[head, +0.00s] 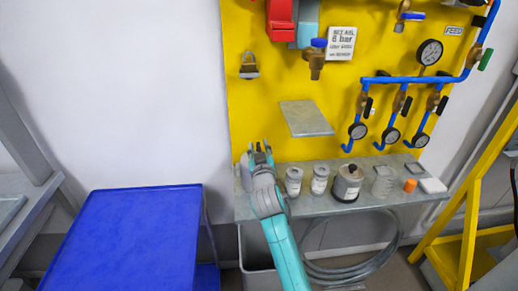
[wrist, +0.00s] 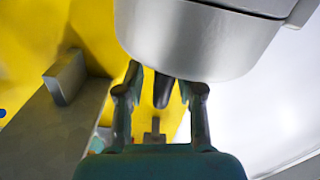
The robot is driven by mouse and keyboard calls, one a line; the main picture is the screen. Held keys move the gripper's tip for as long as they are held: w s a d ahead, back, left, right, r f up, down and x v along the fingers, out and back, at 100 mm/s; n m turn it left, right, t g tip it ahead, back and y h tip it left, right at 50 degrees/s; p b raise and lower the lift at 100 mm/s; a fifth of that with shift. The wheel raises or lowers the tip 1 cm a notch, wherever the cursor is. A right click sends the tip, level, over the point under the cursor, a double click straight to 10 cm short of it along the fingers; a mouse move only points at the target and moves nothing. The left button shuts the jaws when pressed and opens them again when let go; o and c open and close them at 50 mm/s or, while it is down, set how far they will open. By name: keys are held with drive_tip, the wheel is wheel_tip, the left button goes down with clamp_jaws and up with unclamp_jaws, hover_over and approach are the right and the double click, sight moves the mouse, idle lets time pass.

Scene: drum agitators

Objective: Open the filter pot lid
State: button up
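My gripper (head: 261,151) is at the left end of the shelf, in front of a pale grey canister (head: 244,172) that it partly hides. In the wrist view, my gripper (wrist: 163,88) has its two fingers apart. A dark stub (wrist: 164,91) shows in the gap between them; contact cannot be told. A large rounded grey body (wrist: 195,40) fills the top of this view, close to the fingertips, with a seam at upper right. It looks like a pot, but I cannot tell its lid clearly. A steel pot with a dark knob (head: 347,182) stands farther right on the shelf.
Two labelled jars (head: 293,181) (head: 320,179), a clear jar (head: 384,181), an orange cap (head: 410,185) and a white box (head: 432,185) share the grey shelf (head: 350,205). Behind is a yellow panel (head: 265,100) with gauges and blue pipes. A blue table (head: 125,240) stands left.

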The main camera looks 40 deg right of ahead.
clamp_jaws()
idle(0.3)
